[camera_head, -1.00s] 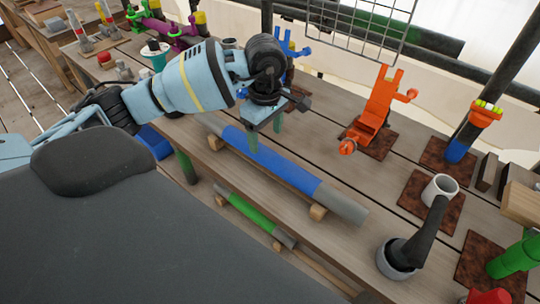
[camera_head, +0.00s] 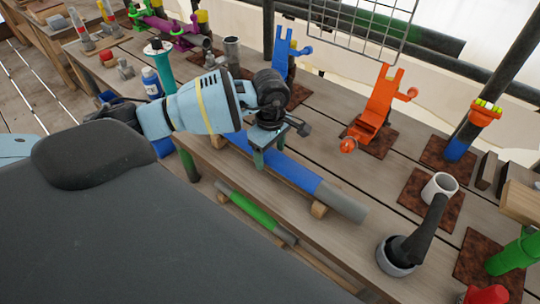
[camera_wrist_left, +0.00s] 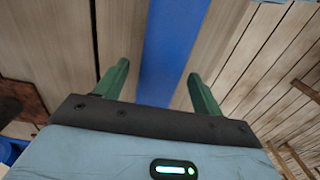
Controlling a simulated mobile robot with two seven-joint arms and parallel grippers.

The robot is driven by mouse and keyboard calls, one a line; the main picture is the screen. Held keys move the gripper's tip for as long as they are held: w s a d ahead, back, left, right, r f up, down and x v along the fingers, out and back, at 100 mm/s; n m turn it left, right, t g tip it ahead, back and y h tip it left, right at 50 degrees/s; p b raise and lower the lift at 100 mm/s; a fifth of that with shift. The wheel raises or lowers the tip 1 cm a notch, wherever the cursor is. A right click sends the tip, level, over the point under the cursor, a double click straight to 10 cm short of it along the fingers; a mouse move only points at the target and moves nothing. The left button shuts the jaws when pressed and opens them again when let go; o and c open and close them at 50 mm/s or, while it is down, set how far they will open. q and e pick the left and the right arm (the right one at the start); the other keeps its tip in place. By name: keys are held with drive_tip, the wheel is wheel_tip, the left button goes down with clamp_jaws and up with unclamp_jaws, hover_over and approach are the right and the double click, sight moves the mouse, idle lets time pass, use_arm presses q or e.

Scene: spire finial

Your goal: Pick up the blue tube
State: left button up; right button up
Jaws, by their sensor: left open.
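The blue tube (camera_head: 290,171) lies along the front edge of the wooden table, with grey ends, resting on small wooden blocks. My left gripper (camera_head: 268,158) is over the tube near its middle, pointing down. In the left wrist view the two green fingers (camera_wrist_left: 155,88) are apart, and the blue tube (camera_wrist_left: 172,50) runs between them. The fingers are open; I cannot tell how far down around the tube they reach. The gripper and arm hide part of the tube's left half. My right gripper is not in view.
A green tube (camera_head: 250,208) lies on a lower level in front. Orange (camera_head: 375,115) and blue (camera_head: 283,55) brackets stand behind the tube. A white cup (camera_head: 440,187) and a grey holder with a dark handle (camera_head: 398,257) stand at the right. Bare table lies between.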

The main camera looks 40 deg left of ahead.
use_arm(q)
clamp_jaws()
drive_tip(key=shift+r, duration=0.1)
drive_tip(key=shift+r, duration=0.1)
idle(0.4)
